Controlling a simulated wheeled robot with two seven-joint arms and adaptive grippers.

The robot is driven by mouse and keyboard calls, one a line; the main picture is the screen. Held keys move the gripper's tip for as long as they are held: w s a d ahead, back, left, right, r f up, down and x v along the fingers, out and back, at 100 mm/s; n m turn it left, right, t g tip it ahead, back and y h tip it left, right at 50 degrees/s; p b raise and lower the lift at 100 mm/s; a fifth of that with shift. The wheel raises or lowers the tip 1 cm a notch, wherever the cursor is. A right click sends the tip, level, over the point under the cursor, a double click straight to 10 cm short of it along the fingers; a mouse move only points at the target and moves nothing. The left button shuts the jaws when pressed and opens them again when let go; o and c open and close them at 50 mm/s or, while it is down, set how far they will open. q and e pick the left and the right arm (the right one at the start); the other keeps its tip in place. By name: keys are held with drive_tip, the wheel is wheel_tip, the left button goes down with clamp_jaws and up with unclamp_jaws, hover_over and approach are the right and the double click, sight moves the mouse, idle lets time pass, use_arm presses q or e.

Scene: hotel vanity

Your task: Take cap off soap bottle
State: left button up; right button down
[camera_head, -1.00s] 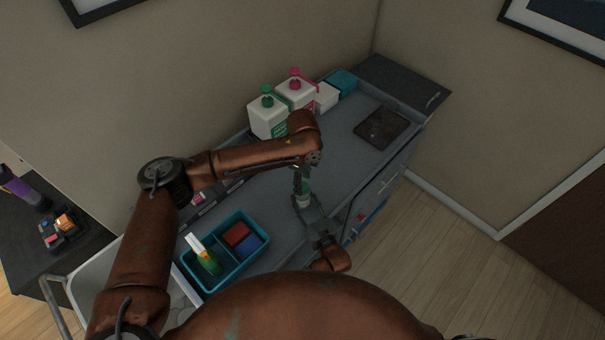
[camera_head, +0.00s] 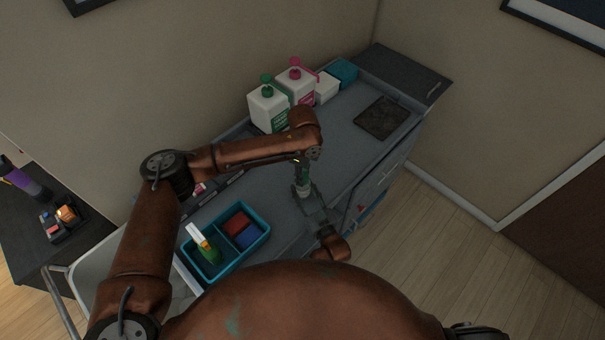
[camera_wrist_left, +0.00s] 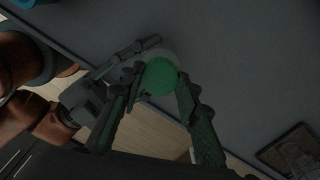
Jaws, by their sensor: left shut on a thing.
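The soap bottle (camera_head: 303,194) is small and pale, with a green cap above it. In the left wrist view the round green cap (camera_wrist_left: 160,77) sits between the fingers of my left gripper (camera_wrist_left: 161,82), which is shut on it. In the head view my left gripper (camera_head: 301,173) points down at the bottle from above. My right gripper (camera_head: 307,200) reaches in from the front, its fingers around the bottle's body. The bottle's pale round body shows partly behind the cap in the left wrist view. I cannot tell whether cap and bottle still touch.
A teal divided tray (camera_head: 262,240) with colored items lies at the front left. White bottles with a green pump (camera_head: 268,110) and a pink pump (camera_head: 296,86) stand along the wall. A dark flat tile (camera_head: 381,118) lies at the right. The counter between is mostly clear.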

use_arm(q)
drive_tip(key=shift+c, duration=1.4)
drive_tip(key=n, duration=0.4)
drive_tip(key=shift+n, duration=0.3)
drive_tip(key=n, duration=0.2)
drive_tip(key=shift+n, duration=0.3)
drive_tip(key=shift+r, duration=0.1)
drive_tip(key=shift+r, duration=0.15)
drive_tip(key=shift+r, duration=0.9)
drive_tip(key=shift+r, duration=0.1)
drive_tip(key=shift+r, duration=1.95)
use_arm(e)
drive_tip(key=c, duration=1.2)
unclamp_jaws()
